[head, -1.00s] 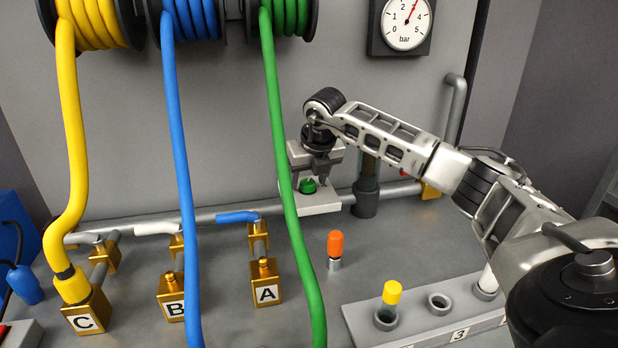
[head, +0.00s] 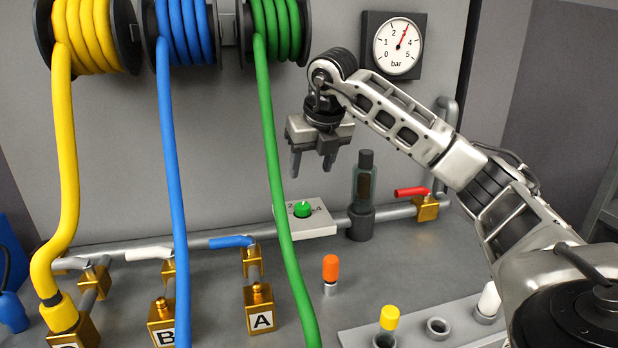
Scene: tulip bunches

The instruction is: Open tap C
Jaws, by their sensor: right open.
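Tap C is at the far left: a brass valve (head: 96,272) with a pale grey lever (head: 72,263) lying along the pipe, pointing left. Below it the brass outlet block C (head: 78,334) is cut by the bottom edge, its label barely showing. The yellow hose (head: 66,150) ends in a yellow fitting (head: 58,312) on this block. My right gripper (head: 312,172) is open and empty, in the air above and behind the green knob (head: 302,208) on its white plate, far to the right of tap C. My left gripper is out of view.
Tap B has a white lever (head: 148,253), tap A a blue lever (head: 232,242). The blue hose (head: 172,180) and green hose (head: 275,160) hang between my right gripper and tap C. A red lever (head: 411,191), glass cylinder (head: 364,187) and orange-capped piece (head: 330,270) stand right.

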